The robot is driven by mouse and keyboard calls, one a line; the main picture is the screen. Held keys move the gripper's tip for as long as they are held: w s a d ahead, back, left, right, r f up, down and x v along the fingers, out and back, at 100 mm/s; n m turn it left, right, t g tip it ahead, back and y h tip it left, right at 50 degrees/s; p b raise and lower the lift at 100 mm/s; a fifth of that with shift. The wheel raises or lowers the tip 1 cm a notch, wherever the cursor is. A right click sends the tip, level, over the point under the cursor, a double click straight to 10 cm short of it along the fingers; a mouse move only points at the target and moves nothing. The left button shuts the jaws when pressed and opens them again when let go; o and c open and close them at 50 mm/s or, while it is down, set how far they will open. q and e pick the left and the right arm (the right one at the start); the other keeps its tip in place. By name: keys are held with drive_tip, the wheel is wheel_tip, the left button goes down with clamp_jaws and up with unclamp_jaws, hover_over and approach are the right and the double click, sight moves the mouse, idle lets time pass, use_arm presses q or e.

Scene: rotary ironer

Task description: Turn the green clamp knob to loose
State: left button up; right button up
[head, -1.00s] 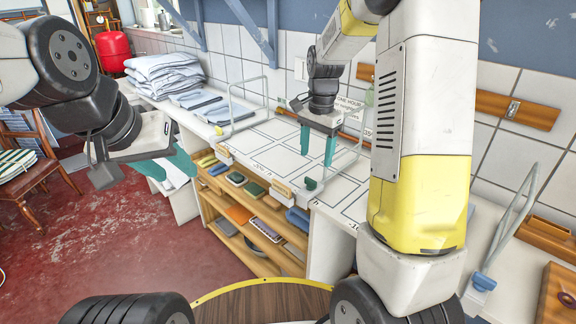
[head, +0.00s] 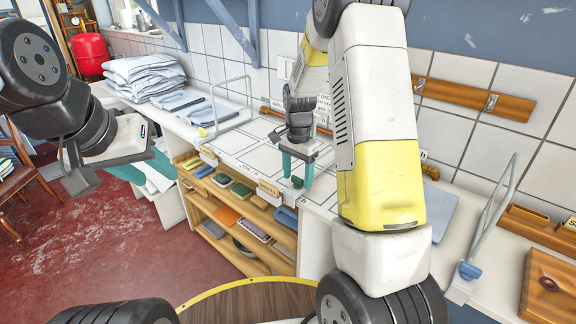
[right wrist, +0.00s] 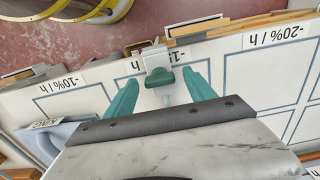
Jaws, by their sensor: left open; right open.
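The green clamp knob (head: 297,182) sits at the front edge of the white counter, at the foot of a wire frame. In the right wrist view the knob (right wrist: 160,77) is a small green wing on a pale block. My right gripper (head: 298,168) is open and points down over it. In the right wrist view its teal fingers (right wrist: 161,82) stand on either side of the knob, with gaps showing; I cannot tell their exact height against it. My left gripper (head: 145,168) is open and empty at the left, away from the counter, its fingers partly hidden.
A blue knob (head: 469,271) is on another wire frame at right, and a yellow knob (head: 203,132) at left. Folded cloths (head: 142,75) are stacked at the back left. A shelf (head: 230,236) with several coloured blocks stands below the counter.

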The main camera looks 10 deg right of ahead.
drive_tip(key=shift+c, duration=0.4)
drive_tip(key=c, duration=1.3)
drive_tip(key=n, duration=0.4)
drive_tip(key=shift+n, duration=0.3)
drive_tip(key=n, duration=0.9)
drive_tip(key=shift+n, duration=2.2)
drive_tip(key=shift+r, duration=0.1)
